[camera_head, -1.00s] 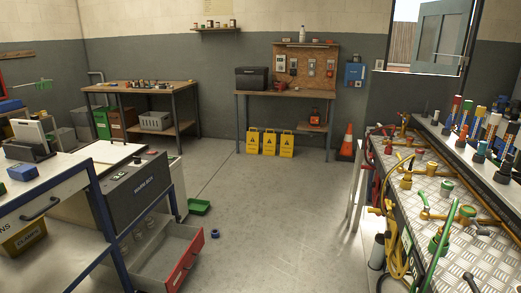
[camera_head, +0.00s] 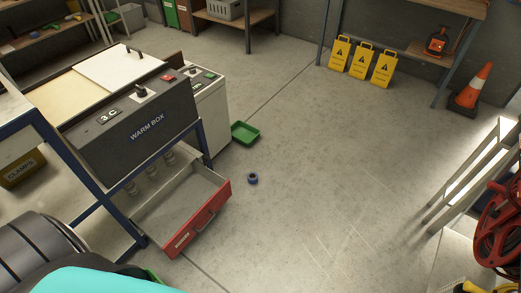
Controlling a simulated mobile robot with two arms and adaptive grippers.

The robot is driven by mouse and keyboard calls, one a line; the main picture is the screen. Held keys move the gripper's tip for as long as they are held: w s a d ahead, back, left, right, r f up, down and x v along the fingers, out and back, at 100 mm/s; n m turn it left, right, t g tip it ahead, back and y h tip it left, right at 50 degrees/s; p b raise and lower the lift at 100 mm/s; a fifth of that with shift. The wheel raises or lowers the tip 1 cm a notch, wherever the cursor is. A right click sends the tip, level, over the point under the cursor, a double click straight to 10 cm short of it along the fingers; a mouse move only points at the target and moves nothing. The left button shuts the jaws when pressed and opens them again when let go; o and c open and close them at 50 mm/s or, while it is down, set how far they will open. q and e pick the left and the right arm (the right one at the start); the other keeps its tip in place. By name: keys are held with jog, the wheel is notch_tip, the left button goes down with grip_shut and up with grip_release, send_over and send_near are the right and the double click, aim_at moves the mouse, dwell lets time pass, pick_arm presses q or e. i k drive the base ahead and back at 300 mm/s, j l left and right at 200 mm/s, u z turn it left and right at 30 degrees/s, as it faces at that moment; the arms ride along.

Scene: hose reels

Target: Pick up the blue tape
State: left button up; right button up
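The blue tape (camera_head: 252,178) is a small dark-blue roll with a hole in its middle. It lies on the bare concrete floor near the centre of the head view. It is to the right of the open drawer (camera_head: 182,207) and apart from it. Nothing covers the tape. Neither of my grippers shows in the head view. A dark ribbed and teal part at the lower left may be part of my own body.
The red-fronted drawer juts onto the floor below the warm box (camera_head: 140,122). A green tray (camera_head: 245,133) lies on the floor beyond the tape. Yellow signs (camera_head: 361,62), an orange cone (camera_head: 472,87) and a red reel (camera_head: 499,228) stand rightward. The central floor is clear.

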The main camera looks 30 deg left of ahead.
aim_at(252, 181)
jog(key=i+u, duration=0.25)
jog(key=i, duration=0.35)
jog(key=i+l+u, duration=0.25)
jog(key=i, duration=0.35)
jog(key=j, duration=0.1)
